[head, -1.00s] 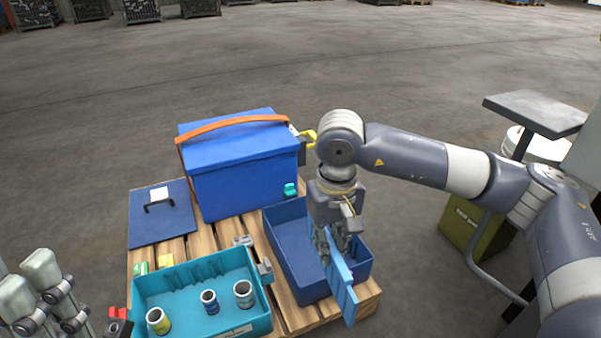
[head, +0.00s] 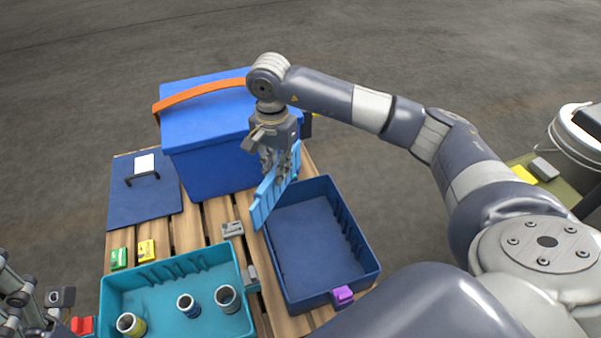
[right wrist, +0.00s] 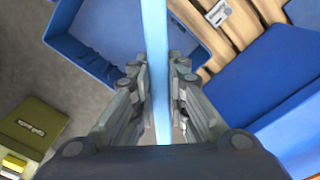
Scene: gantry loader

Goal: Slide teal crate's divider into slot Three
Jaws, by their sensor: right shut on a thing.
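The light-blue divider (head: 276,188) is a thin flat panel. My right gripper (head: 277,165) is shut on it and holds it upright above the pallet, by the left edge of the dark blue crate. The right wrist view shows the divider (right wrist: 155,60) edge-on between both fingers (right wrist: 160,90). The teal crate (head: 225,258) stands at the front left, with ribs forming slots along its inner far wall. Slot numbers cannot be read. Three cans stand in its near part. My left gripper (head: 22,297) is partly visible at the lower left edge; its opening is unclear.
The empty dark blue crate (head: 300,296) has a purple clip (head: 342,295). A blue box (head: 205,150) with an orange strap stands behind. A blue lid (head: 140,205), a green block (head: 118,258) and a yellow block (head: 146,250) lie left. A grey latch (head: 232,229) lies between the crates.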

